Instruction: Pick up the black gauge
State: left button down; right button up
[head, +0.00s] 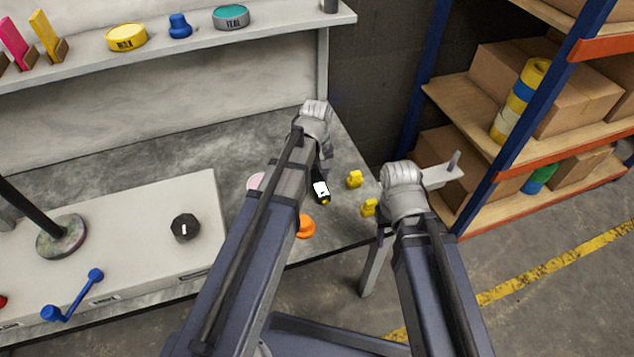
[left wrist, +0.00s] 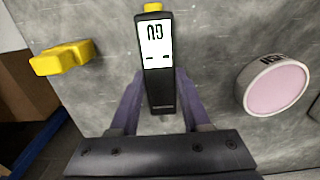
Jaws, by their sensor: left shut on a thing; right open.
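The black gauge (head: 324,199) has a white display and a yellow tip. It shows close up in the left wrist view (left wrist: 160,92), where its display faces the camera. My left gripper (left wrist: 157,88) is shut on the gauge, with one finger on each side of its body. In the head view my left gripper (head: 324,172) is over the right end of the grey bench, partly hidden by its own wrist. I cannot tell whether the gauge still touches the bench. My right gripper (head: 447,174) is open and empty, beyond the bench's right edge.
Two yellow pieces (head: 355,179) (head: 369,207) lie right of the gauge near the bench edge. An orange piece (head: 306,227) is just in front. A pink-faced round tin (left wrist: 277,86) stands close by. A shelving rack (head: 462,98) with boxes stands at the right.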

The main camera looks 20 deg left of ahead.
aim_at(317, 178)
pick_arm(q)
jog(key=shift+r, duration=0.1)
dwell(0.3)
notch_tip(317, 178, up, 10)
jog(key=p, duration=1)
dwell(0.4)
